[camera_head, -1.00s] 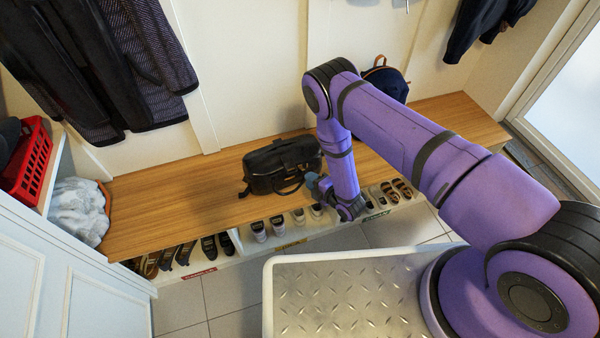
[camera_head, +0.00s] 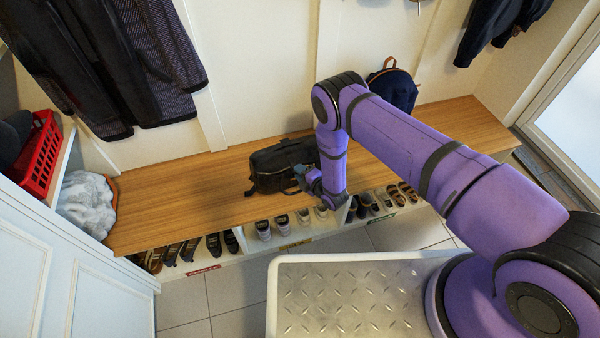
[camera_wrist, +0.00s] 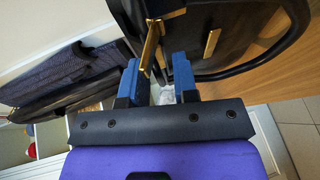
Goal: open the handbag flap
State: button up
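The black handbag (camera_head: 272,168) lies on the wooden bench, its right part partly hidden behind my arm. My gripper (camera_head: 305,177) is at the bag's front right side. In the wrist view my gripper (camera_wrist: 157,80) has its two blue fingers apart. The dark handbag (camera_wrist: 232,50) fills the upper part of that view, with a curved black strap. A gold bar (camera_wrist: 150,45) on the bag reaches between the fingertips, close to the left finger; I cannot tell whether they touch. A second gold piece (camera_wrist: 212,43) lies further right. I cannot make out the flap's edge.
The wooden bench (camera_head: 180,195) is clear to the left of the bag. Several pairs of shoes (camera_head: 283,226) stand in cubbies below. A dark blue backpack (camera_head: 393,88) sits behind my arm. Coats hang on the wall, and a red basket (camera_head: 40,155) is at the left.

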jog(key=shift+w+a, duration=0.1)
jog(key=shift+c, duration=0.4)
grip_shut()
jog(key=shift+r, duration=0.1)
